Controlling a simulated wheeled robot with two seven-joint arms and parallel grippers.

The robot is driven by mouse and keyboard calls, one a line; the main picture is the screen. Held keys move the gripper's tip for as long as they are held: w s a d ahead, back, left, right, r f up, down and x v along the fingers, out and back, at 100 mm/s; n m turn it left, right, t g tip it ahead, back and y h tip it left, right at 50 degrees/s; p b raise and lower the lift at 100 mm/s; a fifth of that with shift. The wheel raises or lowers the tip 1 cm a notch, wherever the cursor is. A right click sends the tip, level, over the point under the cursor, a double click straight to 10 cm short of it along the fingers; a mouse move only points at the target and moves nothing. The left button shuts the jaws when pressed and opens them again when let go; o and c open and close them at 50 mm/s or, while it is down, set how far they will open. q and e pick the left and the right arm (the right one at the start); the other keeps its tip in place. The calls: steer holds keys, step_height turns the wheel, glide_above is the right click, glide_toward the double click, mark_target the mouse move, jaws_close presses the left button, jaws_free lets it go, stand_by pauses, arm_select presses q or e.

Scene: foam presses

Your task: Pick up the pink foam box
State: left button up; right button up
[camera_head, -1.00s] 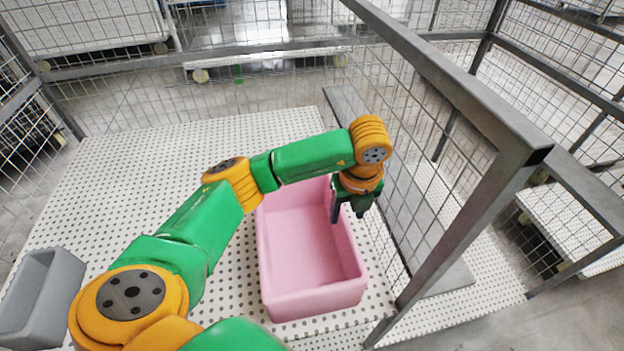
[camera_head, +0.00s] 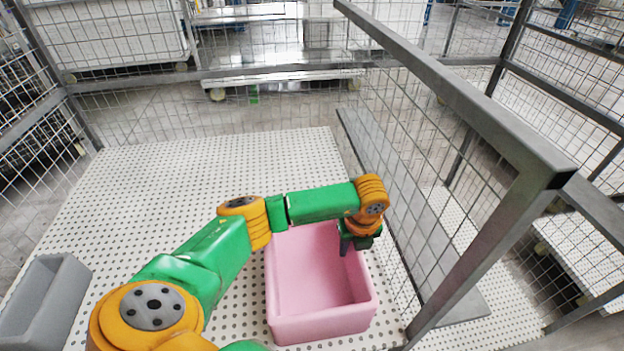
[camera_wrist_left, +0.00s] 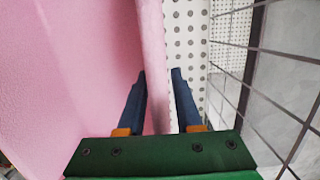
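The pink foam box (camera_head: 315,330) is an open-topped tub standing on the white perforated surface, right of centre in the head view. My left gripper (camera_head: 352,244) points down at its right wall, toward the far end. In the left wrist view the pink box wall (camera_wrist_left: 152,40) runs between the two dark fingers of my left gripper (camera_wrist_left: 159,74). The left finger is on the inner side. A strip of white surface shows between the wall and the right finger, so the gripper is open around the wall, not closed on it. My right gripper is out of view.
A metal frame with wire mesh (camera_head: 470,95) stands close along the right of the box. A grey open box (camera_head: 45,300) is at the lower left. The white perforated surface (camera_head: 180,180) is clear behind the box and to its left.

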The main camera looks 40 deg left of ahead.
arm_select(q)
jaws_close()
steer(key=shift+r, duration=0.1)
